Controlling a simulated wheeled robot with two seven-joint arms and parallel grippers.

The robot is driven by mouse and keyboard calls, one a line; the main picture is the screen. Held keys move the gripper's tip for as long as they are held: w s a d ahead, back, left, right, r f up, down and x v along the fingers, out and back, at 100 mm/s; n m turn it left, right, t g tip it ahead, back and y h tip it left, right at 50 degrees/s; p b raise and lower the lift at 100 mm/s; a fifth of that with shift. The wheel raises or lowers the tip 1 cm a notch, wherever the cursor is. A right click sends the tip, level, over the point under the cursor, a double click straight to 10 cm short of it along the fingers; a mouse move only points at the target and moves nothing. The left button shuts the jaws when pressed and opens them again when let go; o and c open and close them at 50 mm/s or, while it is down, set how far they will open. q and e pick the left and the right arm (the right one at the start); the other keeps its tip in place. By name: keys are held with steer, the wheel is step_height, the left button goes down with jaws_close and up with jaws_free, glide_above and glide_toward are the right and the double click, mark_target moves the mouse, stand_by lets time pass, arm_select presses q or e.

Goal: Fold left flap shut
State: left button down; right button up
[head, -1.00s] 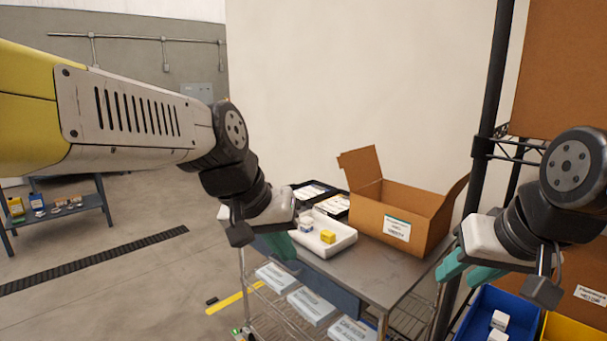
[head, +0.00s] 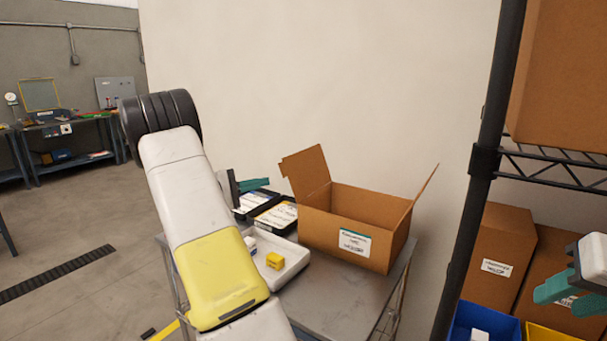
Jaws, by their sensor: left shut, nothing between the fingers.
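An open cardboard box (head: 325,228) with a white label stands on the grey metal cart. Its left flap (head: 306,172) stands up, and its right flap (head: 424,188) stands up leaning outward to the right. The box's inside floor is hidden by its front wall. My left gripper (head: 256,184) is just left of the left flap, apart from it in the picture, with its teal fingers shut and empty. My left forearm hides part of the cart. My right gripper (head: 568,296) is at the right edge, its teal fingers apart and empty, away from the box.
A white tray (head: 292,262) with a yellow item (head: 274,261) sits left of the box. Black trays (head: 262,204) with papers lie behind it. A black rack post (head: 482,170) stands right of the cart. Blue (head: 484,318) and yellow bins are at lower right.

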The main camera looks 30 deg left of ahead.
arm_select(q)
steer(key=s+a+f+n+t+y, duration=0.2)
steer(key=a, duration=0.5)
steer(key=w+d+r, duration=0.2)
steer(key=w+d, duration=0.4)
steer(key=w, duration=0.2)
steer(key=shift+w+d+r, duration=0.35)
steer(key=shift+d+r, duration=0.05)
